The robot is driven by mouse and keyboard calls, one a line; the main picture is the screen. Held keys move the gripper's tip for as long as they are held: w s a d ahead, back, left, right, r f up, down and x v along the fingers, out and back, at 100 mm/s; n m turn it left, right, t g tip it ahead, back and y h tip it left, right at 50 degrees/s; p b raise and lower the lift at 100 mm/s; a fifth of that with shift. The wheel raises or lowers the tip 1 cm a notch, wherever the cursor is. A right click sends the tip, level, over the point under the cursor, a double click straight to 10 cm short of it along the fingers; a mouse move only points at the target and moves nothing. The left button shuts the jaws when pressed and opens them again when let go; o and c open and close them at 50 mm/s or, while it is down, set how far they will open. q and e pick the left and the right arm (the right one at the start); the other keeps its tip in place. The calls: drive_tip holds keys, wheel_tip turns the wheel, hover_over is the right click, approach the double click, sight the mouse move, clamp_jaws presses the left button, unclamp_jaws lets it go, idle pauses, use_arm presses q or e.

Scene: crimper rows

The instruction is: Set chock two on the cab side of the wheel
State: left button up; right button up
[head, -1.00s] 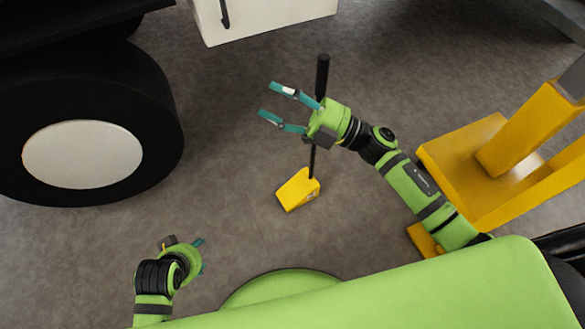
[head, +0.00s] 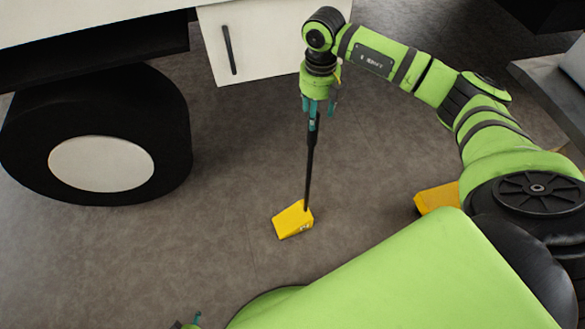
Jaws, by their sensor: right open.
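The yellow wedge chock (head: 292,220) sits on the floor in the middle of the head view, with a mark on its side too small to read. Its long black handle (head: 309,170) rises from it. My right gripper (head: 316,116) points down over the handle's top end, jaws open, with fingers around or in front of it; contact cannot be told. The black wheel (head: 172,135) with its pale hub (head: 101,164) stands at the left, apart from the chock. Only a tip of my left gripper (head: 191,321) shows at the bottom edge; its jaws are unclear.
A white box-like body with a dark handle (head: 229,50) hangs beyond the wheel. Grey floor (head: 235,150) is clear between wheel and chock. A yellow block (head: 436,198) shows at the right, partly hidden by my arm. A grey structure (head: 545,85) stands at the far right.

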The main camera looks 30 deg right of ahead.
drive_tip(key=shift+s+a+f, duration=0.1)
drive_tip(key=shift+a+f, duration=0.1)
drive_tip(key=shift+f, duration=0.2)
wheel_tip(320, 180, down, 4)
drive_tip(key=shift+f, duration=0.2)
drive_tip(key=shift+a, duration=0.1)
clamp_jaws()
drive_tip(key=shift+w+r, duration=0.2)
